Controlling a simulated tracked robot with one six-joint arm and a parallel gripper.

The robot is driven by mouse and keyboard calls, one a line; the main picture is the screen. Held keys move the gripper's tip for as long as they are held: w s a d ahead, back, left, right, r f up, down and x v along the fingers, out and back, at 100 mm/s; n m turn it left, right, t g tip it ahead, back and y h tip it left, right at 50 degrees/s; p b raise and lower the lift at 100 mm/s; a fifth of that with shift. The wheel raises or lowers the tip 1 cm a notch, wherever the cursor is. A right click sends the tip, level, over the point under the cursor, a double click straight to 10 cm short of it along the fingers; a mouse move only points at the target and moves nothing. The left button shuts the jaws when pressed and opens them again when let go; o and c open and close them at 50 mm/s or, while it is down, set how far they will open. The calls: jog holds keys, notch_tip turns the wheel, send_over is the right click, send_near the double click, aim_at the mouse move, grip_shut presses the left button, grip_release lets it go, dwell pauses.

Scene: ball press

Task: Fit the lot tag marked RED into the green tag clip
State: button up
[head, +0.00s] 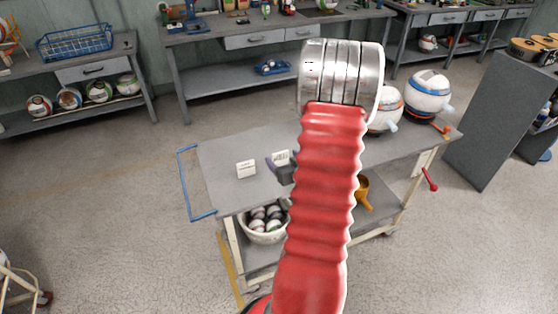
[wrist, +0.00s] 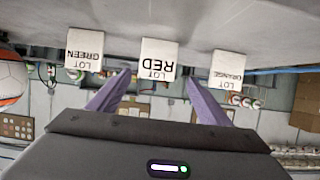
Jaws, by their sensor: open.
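In the wrist view, which looks upside down, the lot tag marked RED (wrist: 159,58) is a white block with black letters. It stands in the middle, between the tag marked GREEN (wrist: 84,52) on the left and the tag marked ORANGE (wrist: 228,67) on the right. My gripper (wrist: 158,77) is open, its two purple fingers pointing towards the RED tag, one to each side in the picture. I cannot tell whether they touch it. In the head view my gripper is at the cart top, partly behind my red arm. The green tag clip is not visible.
In the head view the grey cart (head: 222,187) carries two white-and-coloured balls, the larger blue-banded ball (head: 428,93) at the right. A basket of balls (head: 264,222) sits on its lower shelf. Benches line the wall. The cart top left of the tags is clear.

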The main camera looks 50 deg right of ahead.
aim_at(281, 154)
jog(key=shift+d+x, duration=0.2)
jog(key=shift+x, duration=2.4)
jog(key=shift+s, duration=0.1)
jog(key=shift+r, duration=0.1)
jog(key=c, duration=1.1)
